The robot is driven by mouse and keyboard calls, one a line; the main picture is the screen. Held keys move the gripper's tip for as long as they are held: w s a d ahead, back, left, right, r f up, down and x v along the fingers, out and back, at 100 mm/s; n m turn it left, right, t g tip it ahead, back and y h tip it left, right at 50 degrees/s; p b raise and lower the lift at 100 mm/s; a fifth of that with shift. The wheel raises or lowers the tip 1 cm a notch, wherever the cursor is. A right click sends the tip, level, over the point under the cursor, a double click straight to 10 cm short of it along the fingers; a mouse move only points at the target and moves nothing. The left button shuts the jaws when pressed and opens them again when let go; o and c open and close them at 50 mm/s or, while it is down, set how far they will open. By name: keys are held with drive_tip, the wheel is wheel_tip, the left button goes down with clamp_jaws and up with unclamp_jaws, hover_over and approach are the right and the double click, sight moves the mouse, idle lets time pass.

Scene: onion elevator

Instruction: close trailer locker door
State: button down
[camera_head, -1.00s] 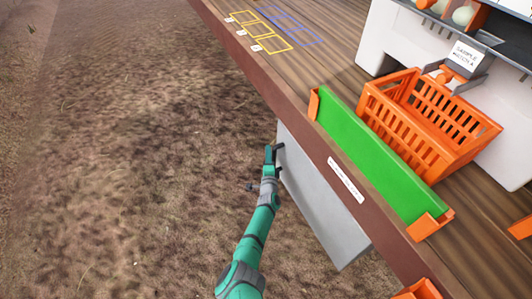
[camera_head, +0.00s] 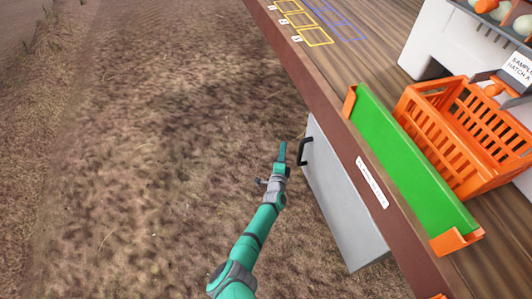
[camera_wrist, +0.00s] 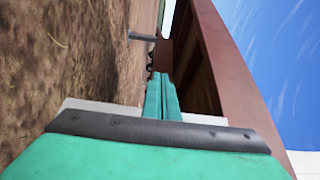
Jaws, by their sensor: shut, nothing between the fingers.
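The locker door is a grey panel (camera_head: 345,205) below the brown trailer edge, right of centre in the head view. Its black handle (camera_head: 304,151) is at the upper left of the panel. I cannot tell how far the door stands from its frame. My gripper (camera_head: 282,146) is shut and empty, just left of the handle, with a visible gap between them. In the wrist view my shut fingers (camera_wrist: 162,88) point forward beside the trailer's brown side. The grey door panel cannot be made out there.
The trailer's brown edge (camera_head: 330,120) runs diagonally down to the right. On its deck are a green panel with orange ends (camera_head: 405,165) and an orange crate (camera_head: 455,145). Bare ground (camera_head: 150,150) lies open to the left.

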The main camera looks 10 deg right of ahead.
drive_tip(key=a, duration=0.7)
drive_tip(key=shift+s+a, duration=0.2)
drive_tip(key=shift+a, duration=0.05)
